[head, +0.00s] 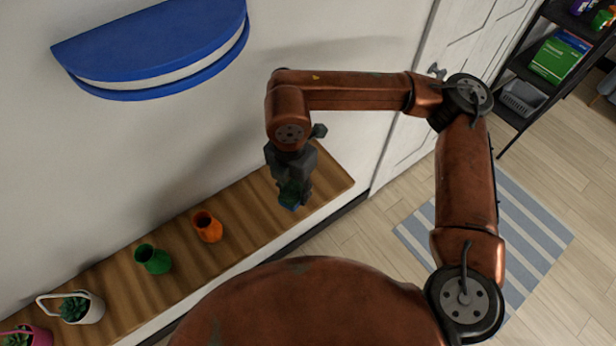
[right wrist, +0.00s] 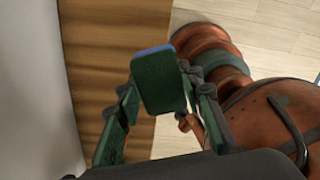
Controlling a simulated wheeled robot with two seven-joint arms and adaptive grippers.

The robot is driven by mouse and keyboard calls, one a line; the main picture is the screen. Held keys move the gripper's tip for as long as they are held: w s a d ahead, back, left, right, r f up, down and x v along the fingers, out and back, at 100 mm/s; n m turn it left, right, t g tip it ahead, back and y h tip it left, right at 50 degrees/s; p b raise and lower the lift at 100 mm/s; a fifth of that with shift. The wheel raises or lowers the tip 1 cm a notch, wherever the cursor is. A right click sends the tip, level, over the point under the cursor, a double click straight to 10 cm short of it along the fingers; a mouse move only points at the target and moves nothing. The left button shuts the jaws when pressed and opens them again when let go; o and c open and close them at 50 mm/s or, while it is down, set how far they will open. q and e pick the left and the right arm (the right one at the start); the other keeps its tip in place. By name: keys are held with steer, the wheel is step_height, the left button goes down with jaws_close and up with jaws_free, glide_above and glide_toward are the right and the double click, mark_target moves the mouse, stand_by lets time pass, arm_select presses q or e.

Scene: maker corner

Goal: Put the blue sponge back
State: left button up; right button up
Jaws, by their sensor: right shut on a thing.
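The blue sponge (head: 293,206) shows in the head view as a small blue and green piece at the tips of my right gripper (head: 291,190). My right gripper points down and is shut on the sponge, over the right end of the wooden shelf top (head: 325,180). In the right wrist view the sponge (right wrist: 156,82) shows a dark green face with a blue edge, between the two fingers. I cannot tell whether the sponge touches the wood. My left gripper is not in view.
An orange vase (head: 207,227), a green vase (head: 152,259) and a white basket with a plant (head: 80,308) stand on the wood to the left. A blue half-round wall piece (head: 160,45) is above. A black rack (head: 522,70) stands far right.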

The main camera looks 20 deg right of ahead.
steer(key=w+d+f, duration=0.2)
steer(key=w, duration=0.1)
steer(key=w+d+f, duration=0.2)
steer(key=w+f, duration=0.1)
steer(key=w+d+f+p, duration=0.1)
steer(key=w+d+f, duration=0.1)
steer(key=w, duration=0.1)
steer(key=shift+w+f, duration=0.25)
steer(key=shift+f, duration=0.1)
steer(key=shift+w+d+f, duration=0.3)
steer(key=shift+w+f, duration=0.15)
steer(key=shift+f, duration=0.2)
step_height(320, 180, down, 3)
steer(key=shift+w+d+f+p, duration=0.1)
steer(key=shift+w+p, duration=0.05)
steer(key=shift+p, duration=0.35)
steer(key=shift+f, duration=0.1)
steer(key=shift+f, duration=0.1)
steer(key=o, duration=1.1)
